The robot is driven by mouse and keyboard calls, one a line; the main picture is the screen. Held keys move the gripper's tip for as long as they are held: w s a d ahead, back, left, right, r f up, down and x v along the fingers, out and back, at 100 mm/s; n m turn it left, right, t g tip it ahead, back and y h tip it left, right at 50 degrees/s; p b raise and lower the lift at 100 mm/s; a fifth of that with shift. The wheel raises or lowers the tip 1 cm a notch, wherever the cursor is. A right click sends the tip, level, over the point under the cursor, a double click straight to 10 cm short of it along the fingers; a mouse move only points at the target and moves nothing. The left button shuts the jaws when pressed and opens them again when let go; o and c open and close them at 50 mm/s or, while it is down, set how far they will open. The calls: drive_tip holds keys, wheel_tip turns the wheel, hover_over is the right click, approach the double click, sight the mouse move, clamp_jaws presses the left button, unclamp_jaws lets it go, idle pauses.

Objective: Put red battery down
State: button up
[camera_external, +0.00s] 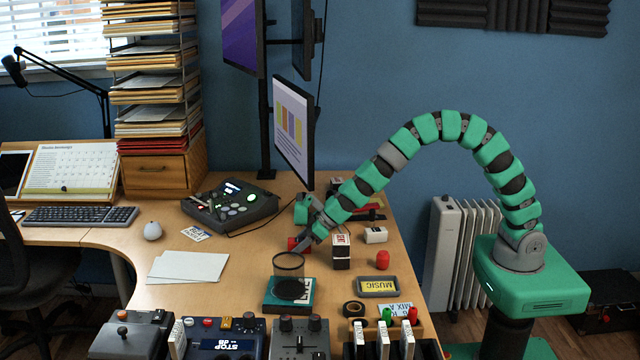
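My gripper (302,241) is at the end of the green arm, low over the middle of the wooden desk. A small red object (292,244), which looks like the red battery, shows at its fingertips. The fingers appear closed on it, partly covering it. Whether it touches the desk I cannot tell. A second red, rounded cylinder-like object (382,260) stands apart on the desk to the right.
A clear round container (289,265) on a teal box (300,300) stands just in front of my gripper. A black-and-white box (341,254) and a white box (375,235) stand to the right. White papers (190,267) lie left; bare desk (245,258) lies between.

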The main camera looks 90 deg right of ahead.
drive_tip(key=shift+r, duration=0.1)
drive_tip(key=shift+s+r, duration=0.1)
drive_tip(key=shift+r, duration=0.05)
drive_tip(key=p+v, duration=0.3)
drive_tip(key=v, duration=0.8)
drive_tip(key=shift+s+r+p, duration=0.2)
drive_tip(key=shift+s+p, duration=0.1)
